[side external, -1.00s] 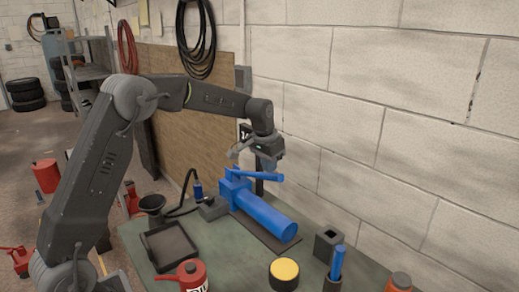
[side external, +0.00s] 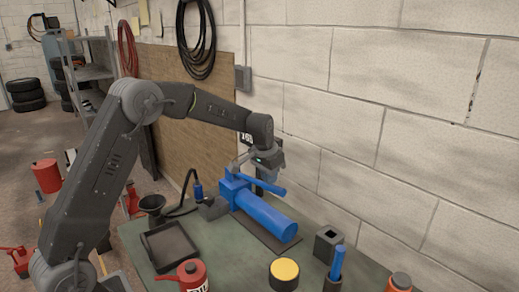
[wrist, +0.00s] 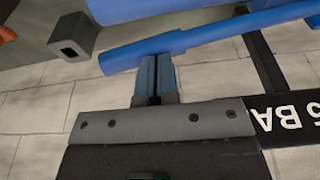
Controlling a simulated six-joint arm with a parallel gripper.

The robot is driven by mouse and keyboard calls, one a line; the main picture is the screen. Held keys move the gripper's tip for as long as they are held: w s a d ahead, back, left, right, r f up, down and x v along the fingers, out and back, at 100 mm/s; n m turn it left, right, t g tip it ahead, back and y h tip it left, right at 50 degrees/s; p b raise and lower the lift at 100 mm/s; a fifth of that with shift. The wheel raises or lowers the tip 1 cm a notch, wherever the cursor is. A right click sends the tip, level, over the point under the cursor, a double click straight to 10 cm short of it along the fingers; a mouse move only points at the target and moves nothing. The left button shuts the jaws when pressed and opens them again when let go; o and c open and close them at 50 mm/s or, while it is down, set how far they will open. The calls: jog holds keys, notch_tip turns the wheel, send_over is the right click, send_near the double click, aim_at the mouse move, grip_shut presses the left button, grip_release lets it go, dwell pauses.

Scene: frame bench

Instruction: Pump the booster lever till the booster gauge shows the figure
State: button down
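The blue booster (side external: 262,215) lies on the bench, with its blue lever (side external: 262,184) above the cylinder. The lever tilts down towards its free end at the right. My gripper (side external: 263,174) is at the lever from above. In the wrist view, its two fingers (wrist: 156,78) are together and their tips meet the lever (wrist: 135,53), seemingly on top of it rather than around it. A black panel (wrist: 290,115), seemingly the gauge, shows white characters reading "5 BA", cut off at the picture's edge. In the side view it is mostly hidden behind my gripper.
A square grey holder (side external: 328,242), a yellow-topped tin (side external: 284,274) and a red can (side external: 190,274) stand near the front. A black tray (side external: 170,247) lies at the left. The block wall (side external: 400,130) is close behind the booster.

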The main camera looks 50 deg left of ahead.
notch_tip(320, 180, down, 4)
jog(key=shift+r, duration=3.9)
dwell(0.5)
notch_tip(320, 180, up, 5)
jog(key=shift+r, duration=0.1)
dwell(0.4)
dwell(1.1)
